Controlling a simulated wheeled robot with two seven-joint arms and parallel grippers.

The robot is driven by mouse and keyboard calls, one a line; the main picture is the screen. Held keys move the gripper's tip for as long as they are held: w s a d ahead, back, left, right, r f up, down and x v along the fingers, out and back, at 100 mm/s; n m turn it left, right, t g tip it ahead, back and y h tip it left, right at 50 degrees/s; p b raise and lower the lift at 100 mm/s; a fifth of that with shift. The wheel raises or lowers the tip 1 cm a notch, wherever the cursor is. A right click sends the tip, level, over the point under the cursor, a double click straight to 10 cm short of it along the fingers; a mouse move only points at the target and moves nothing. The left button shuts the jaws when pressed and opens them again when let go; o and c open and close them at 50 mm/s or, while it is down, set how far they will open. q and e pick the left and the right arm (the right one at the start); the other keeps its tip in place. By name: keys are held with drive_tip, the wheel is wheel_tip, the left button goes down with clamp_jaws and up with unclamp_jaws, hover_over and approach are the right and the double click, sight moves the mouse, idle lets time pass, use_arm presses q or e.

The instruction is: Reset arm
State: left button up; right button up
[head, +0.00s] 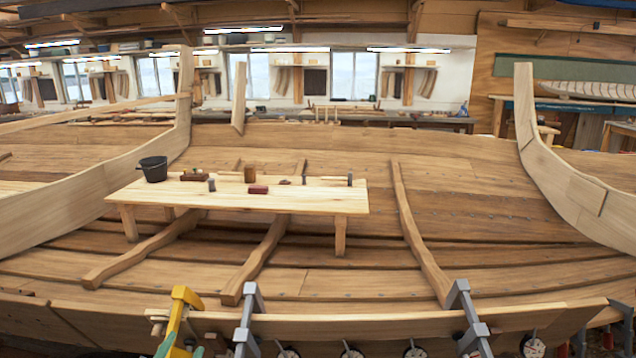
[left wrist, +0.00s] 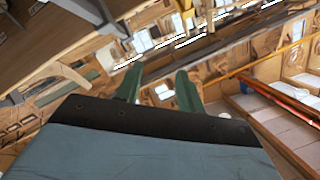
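The green fingertips of my left gripper (head: 181,349) show at the bottom edge of the head view, left of centre, close to a yellow clamp (head: 184,298) on the hull's edge. I cannot tell whether they touch the clamp. In the left wrist view the two green fingers of my left gripper (left wrist: 158,88) stand apart with nothing held between them. Only the room's background shows in the gap. My right gripper is in neither view.
Grey clamps (head: 247,318) (head: 466,312) grip the near plank (head: 350,325) of the wooden hull. A low wooden table (head: 290,204) inside the hull carries a black bucket (head: 153,169) and several tools. Curved ribs lie across the planking, and tall curved timbers rise at both sides.

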use_arm(q)
drive_tip(key=s+f+n+g+h, duration=0.1)
drive_tip(key=s+f+n+g, duration=0.1)
drive_tip(key=s+f+g, duration=0.75)
drive_tip(key=s+f+n+g+h, duration=0.1)
drive_tip(key=s+f+n+g, duration=0.35)
drive_tip(key=s, duration=0.95)
wheel_tip(320, 180, down, 29)
drive_tip(key=s+m+b, duration=0.1)
drive_tip(key=m+b, duration=0.1)
drive_tip(key=b, duration=0.1)
drive_tip(key=s+a+f+g+b, duration=0.1)
drive_tip(key=s+a+f+b, duration=0.1)
drive_tip(key=s+f, duration=1.5)
drive_tip(key=shift+a+f+g+y+b, duration=0.3)
drive_tip(key=shift+a+f+b, duration=0.1)
drive_tip(key=shift+f+b, duration=0.1)
